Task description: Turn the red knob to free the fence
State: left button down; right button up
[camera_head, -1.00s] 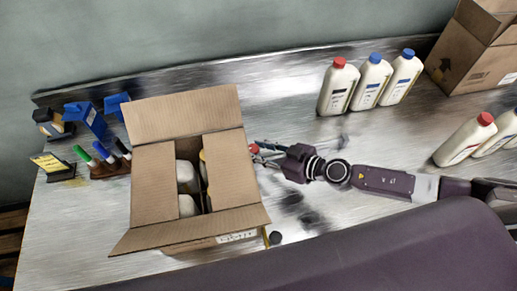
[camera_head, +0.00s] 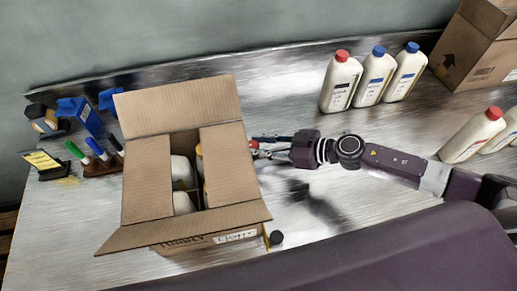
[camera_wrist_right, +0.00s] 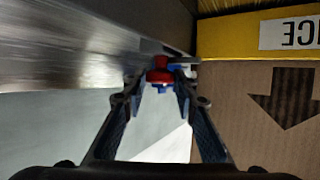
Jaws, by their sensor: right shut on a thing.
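The red knob (camera_wrist_right: 160,72) shows in the right wrist view at the ends of my fingers, with small blue parts beside and below it. In the head view it is a small red spot (camera_head: 253,144) by the right side of the open cardboard box (camera_head: 148,190). My right gripper (camera_head: 264,147) reaches it from the right and is shut on it; its fingertips (camera_wrist_right: 161,82) lie on both sides of the knob in the wrist view. A yellow strip (camera_wrist_right: 225,38) runs along the box side; I cannot tell if it is the fence. My left gripper is not in view.
White bottles stand in the box. Three bottles (camera_head: 372,80) stand at the back, with more bottles (camera_head: 472,135) at the right. Another box (camera_head: 478,50) is at the back right. Marker pens (camera_head: 95,150) and blue items (camera_head: 82,115) stand left. A black cap (camera_head: 276,238) lies near the front.

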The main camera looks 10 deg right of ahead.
jog(key=n+g+y+b, duration=0.1)
jog(key=n+g, duration=0.1)
jog(key=w+n+g+y+b, duration=0.1)
jog(key=n+g+b, duration=0.1)
jog(key=shift+w+d+f+g, duration=0.1)
jog(key=shift+d+g, duration=0.05)
jog(key=shift+g, duration=0.25)
jog(key=n+g+b, duration=0.2)
jog(key=g+b, duration=0.1)
jog(key=n+g+b, duration=0.1)
jog(key=n+b, duration=0.1)
jog(key=shift+w, duration=0.25)
jog(key=shift+n+g+b, duration=1)
jog(key=shift+g+b, duration=0.1)
jog(key=shift+b, duration=0.05)
jog(key=o, duration=0.9)
jog(key=shift+c, duration=0.2)
jog(key=v, duration=1.2)
